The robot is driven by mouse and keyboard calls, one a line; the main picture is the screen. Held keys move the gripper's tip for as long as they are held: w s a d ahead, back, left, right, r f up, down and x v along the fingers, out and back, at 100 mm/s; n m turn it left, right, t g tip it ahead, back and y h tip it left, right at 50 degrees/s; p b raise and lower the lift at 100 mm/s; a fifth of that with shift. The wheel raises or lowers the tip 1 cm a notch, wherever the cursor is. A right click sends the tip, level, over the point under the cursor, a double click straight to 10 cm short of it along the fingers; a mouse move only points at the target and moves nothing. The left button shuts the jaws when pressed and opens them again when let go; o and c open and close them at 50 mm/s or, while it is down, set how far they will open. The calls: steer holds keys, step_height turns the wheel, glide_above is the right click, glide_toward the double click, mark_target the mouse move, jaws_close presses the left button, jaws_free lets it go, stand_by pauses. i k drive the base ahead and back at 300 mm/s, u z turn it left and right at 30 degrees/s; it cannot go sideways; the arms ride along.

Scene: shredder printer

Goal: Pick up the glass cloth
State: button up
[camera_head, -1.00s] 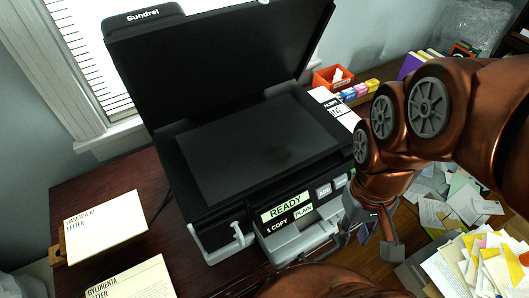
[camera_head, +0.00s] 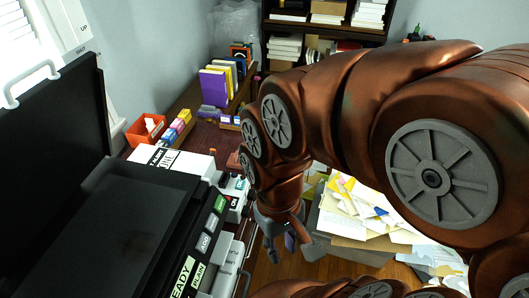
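My gripper (camera_head: 284,244) hangs pointing down at the right of the printer, over the wooden floor. Its fingers show small and dark, partly under my arm. A small purple patch (camera_head: 290,242) shows between the fingers. I cannot tell whether it is a cloth in the grip, part of the gripper or something behind it. I cannot make out a glass cloth for certain. A low purple-grey item (camera_head: 210,112) lies on the far desk in front of upright books; it is too small to identify.
The black printer (camera_head: 120,235) stands at the left, its lid (camera_head: 62,150) raised. A red box (camera_head: 146,130), colored cartons (camera_head: 178,127) and white paper packs (camera_head: 172,160) stand behind it. A heap of papers (camera_head: 350,210) lies at the right. Shelves (camera_head: 325,35) stand at the back.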

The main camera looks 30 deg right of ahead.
mark_target(234, 161)
steer(key=z, duration=0.4)
steer(key=k, duration=0.5)
steer(key=z, duration=1.25)
steer(key=i, duration=1.2)
steer(key=u, duration=3.2)
